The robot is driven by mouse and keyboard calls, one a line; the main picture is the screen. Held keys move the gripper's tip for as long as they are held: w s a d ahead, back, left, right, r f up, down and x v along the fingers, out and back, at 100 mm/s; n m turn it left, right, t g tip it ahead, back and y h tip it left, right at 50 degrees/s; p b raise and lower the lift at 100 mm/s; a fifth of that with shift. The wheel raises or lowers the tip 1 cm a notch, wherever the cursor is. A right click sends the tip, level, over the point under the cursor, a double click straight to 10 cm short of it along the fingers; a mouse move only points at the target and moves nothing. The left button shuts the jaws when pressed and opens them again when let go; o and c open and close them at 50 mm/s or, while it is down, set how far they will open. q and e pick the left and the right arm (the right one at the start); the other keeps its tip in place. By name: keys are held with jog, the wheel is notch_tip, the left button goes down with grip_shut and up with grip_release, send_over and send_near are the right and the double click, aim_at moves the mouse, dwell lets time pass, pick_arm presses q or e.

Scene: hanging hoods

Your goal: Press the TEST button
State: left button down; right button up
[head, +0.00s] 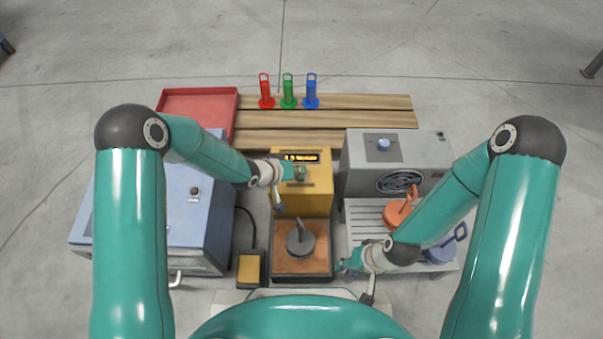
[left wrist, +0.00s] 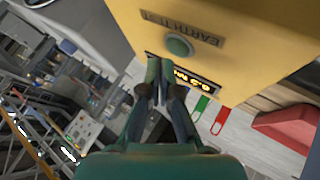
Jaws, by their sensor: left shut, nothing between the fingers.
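The yellow box (head: 302,201) stands in the middle of the bench, with a lit display on it. In the left wrist view the box (left wrist: 240,25) carries a round green button (left wrist: 179,46) beside an "EARTH TEST" label (left wrist: 183,28). My left gripper (head: 291,171) reaches over the box from the left, close to the button. In the left wrist view my left gripper (left wrist: 165,72) is shut and empty, its fingertips between the button and the display (left wrist: 187,76); I see no contact with the button. My right gripper (head: 350,265) is low at the right; its fingers are unclear.
A plate with a dark weighted handle (head: 300,240) lies in front of the box. A blue-grey cabinet (head: 194,215) stands left, a grey unit (head: 395,155) right. An orange-handled piece (head: 396,214) sits on a slatted rack. Red, green and blue hooked pieces (head: 288,92) stand behind.

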dwell(0.3)
pick_arm(q)
notch_tip(320, 180, up, 5)
jog(key=p, duration=0.4)
jog(key=shift+r, duration=0.1)
jog(key=shift+a, duration=0.1)
dwell(0.7)
